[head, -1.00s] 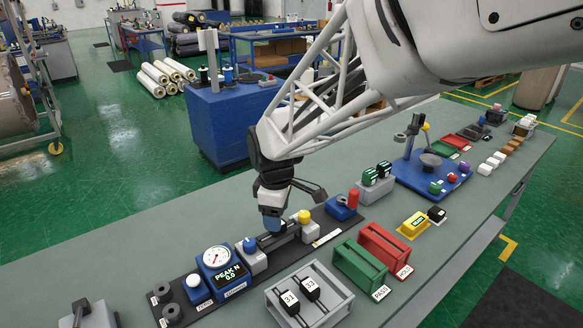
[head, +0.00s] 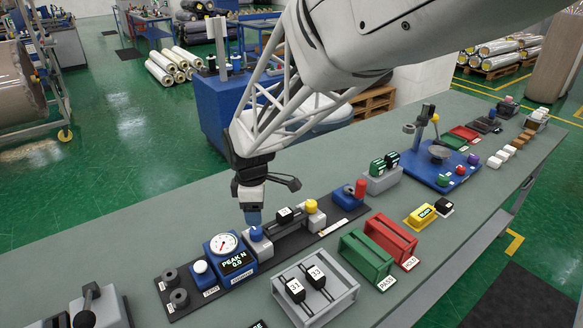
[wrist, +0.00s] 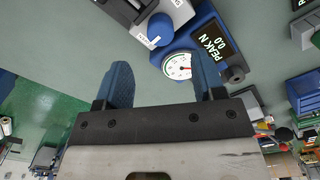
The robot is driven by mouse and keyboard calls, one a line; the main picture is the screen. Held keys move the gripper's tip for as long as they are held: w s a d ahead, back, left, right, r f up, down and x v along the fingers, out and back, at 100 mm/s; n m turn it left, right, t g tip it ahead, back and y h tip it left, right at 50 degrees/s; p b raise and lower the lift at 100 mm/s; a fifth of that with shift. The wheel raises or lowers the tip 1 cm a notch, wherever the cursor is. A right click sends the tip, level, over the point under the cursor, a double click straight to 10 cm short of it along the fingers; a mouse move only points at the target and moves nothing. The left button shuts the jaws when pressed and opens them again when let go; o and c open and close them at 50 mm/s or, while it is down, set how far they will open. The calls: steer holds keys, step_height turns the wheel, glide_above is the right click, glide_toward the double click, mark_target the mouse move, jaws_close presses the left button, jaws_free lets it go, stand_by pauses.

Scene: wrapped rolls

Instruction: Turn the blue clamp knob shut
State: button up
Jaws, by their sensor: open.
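The blue clamp knob (head: 256,233) sits on a grey clamp block beside the blue gauge box (head: 231,262), which reads PEAK N 0.0. In the wrist view the blue knob (wrist: 160,28) lies beyond the fingertips, near the gap between them. My gripper (head: 254,217) is open and empty, pointing down just above the knob, apart from it as far as I can tell. Its two blue fingers (wrist: 163,72) are spread wide in the wrist view. A dark labelled block (head: 286,214) lies on the rail between the blue knob and the yellow knob (head: 311,205).
A grey tray with two labelled black pieces (head: 316,291) stands in front. Green (head: 366,259) and red (head: 391,238) bins are to its right. The bench behind the fixture is clear.

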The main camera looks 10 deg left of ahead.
mark_target(257, 230)
steer(key=shift+f, duration=3.6)
steer(key=c, duration=0.9)
